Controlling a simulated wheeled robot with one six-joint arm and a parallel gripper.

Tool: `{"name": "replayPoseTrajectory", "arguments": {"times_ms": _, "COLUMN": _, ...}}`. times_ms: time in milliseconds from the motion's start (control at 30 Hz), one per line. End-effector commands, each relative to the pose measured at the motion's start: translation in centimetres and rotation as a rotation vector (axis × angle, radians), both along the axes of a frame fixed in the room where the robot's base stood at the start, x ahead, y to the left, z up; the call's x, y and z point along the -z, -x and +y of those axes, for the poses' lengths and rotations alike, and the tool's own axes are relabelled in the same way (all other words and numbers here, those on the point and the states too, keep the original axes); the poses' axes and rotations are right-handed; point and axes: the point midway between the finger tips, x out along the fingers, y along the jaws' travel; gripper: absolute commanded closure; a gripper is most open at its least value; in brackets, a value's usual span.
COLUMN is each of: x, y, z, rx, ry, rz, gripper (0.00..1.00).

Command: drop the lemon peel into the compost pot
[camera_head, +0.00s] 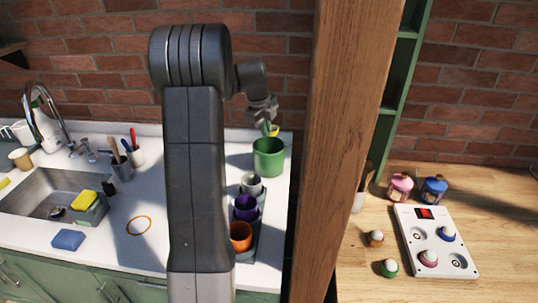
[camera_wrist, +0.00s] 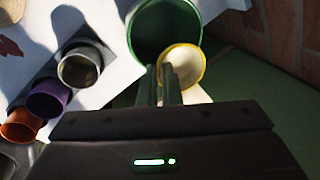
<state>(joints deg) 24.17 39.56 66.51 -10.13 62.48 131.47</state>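The lemon peel is a hollow yellow half-shell with a pale inside. It hangs at my fingertips in the head view (camera_head: 274,130) and shows large in the wrist view (camera_wrist: 185,67). My gripper (camera_head: 267,124) is shut on its rim, with the two fingers close together in the wrist view (camera_wrist: 160,70). The compost pot looks to be the green pot (camera_head: 269,158), standing open on the white counter. The peel is above the pot in the head view. In the wrist view the peel overlaps the right side of the pot's rim (camera_wrist: 133,38).
Grey, purple (camera_head: 245,208) and orange (camera_head: 240,237) cups stand in a row in front of the green pot. A wooden post (camera_head: 335,120) rises close to its right. A sink (camera_head: 35,190) lies at left. My arm hides part of the counter.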

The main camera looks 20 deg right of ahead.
Motion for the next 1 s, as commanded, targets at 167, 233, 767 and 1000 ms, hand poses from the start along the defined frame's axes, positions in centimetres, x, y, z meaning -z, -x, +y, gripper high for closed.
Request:
{"name": "replayPoseTrajectory", "arguments": {"times_ms": 167, "x": 2.0, "y": 0.0, "z": 0.0, "rx": 0.000, "ry": 0.000, "rz": 0.001, "gripper": 1.00}}
{"name": "replayPoseTrajectory", "arguments": {"times_ms": 233, "x": 2.9, "y": 0.0, "z": 0.0, "rx": 0.000, "ry": 0.000, "rz": 0.001, "gripper": 1.00}}
{"name": "replayPoseTrajectory", "arguments": {"times_ms": 767, "x": 5.5, "y": 0.0, "z": 0.0, "rx": 0.000, "ry": 0.000, "rz": 0.000, "gripper": 1.00}}
{"name": "replayPoseTrajectory", "arguments": {"times_ms": 1000, "x": 5.5, "y": 0.0, "z": 0.0, "rx": 0.000, "ry": 0.000, "rz": 0.000, "gripper": 0.70}}
